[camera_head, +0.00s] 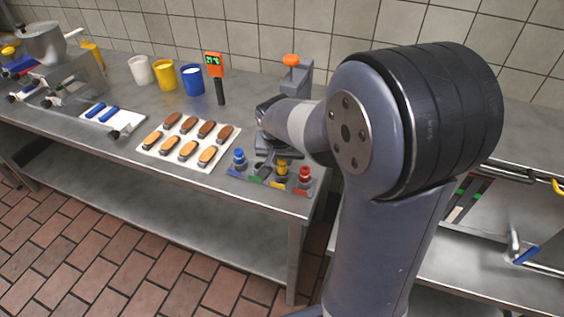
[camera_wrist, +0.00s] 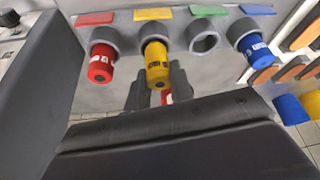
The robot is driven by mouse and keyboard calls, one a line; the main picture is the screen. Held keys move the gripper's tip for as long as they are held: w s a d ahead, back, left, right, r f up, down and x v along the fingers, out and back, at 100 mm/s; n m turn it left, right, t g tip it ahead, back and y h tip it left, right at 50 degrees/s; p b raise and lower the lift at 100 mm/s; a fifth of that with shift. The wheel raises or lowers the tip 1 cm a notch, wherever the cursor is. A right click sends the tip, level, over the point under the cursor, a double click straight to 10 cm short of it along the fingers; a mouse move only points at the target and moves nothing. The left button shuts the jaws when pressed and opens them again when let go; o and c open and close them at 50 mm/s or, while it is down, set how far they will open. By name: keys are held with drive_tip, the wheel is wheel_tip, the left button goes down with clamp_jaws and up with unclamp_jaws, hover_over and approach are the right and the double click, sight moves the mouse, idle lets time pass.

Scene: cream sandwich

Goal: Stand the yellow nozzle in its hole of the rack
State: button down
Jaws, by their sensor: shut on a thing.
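The yellow nozzle (camera_wrist: 157,63) is upright at the ring of the rack (camera_wrist: 118,33) beside the yellow label, in the wrist view. It also shows in the head view (camera_head: 282,167), between the empty place and the red nozzle. My gripper (camera_wrist: 158,92) is shut on the yellow nozzle, with a grey finger on either side of its end. The dark gripper body hides part of the wrist view, and whether the nozzle is fully seated cannot be told.
The red nozzle (camera_wrist: 101,63) and blue nozzle (camera_wrist: 256,50) stand in their rings on either side. The ring by the green label (camera_wrist: 204,40) is empty. A tray of eclairs (camera_head: 190,163) lies left of the rack, and the counter edge is close in front.

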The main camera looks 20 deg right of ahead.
drive_tip(key=shift+f, duration=0.65)
drive_tip(key=shift+f+b, duration=0.25)
drive_tip(key=shift+b, duration=0.05)
drive_tip(key=c, duration=1.2)
unclamp_jaws()
drive_tip(key=shift+r, duration=0.1)
drive_tip(key=shift+c, duration=0.2)
drive_tip(key=shift+r+p, duration=0.3)
drive_tip(key=shift+r, duration=0.15)
drive_tip(key=v, duration=1.1)
drive_tip(key=shift+s+r, duration=0.2)
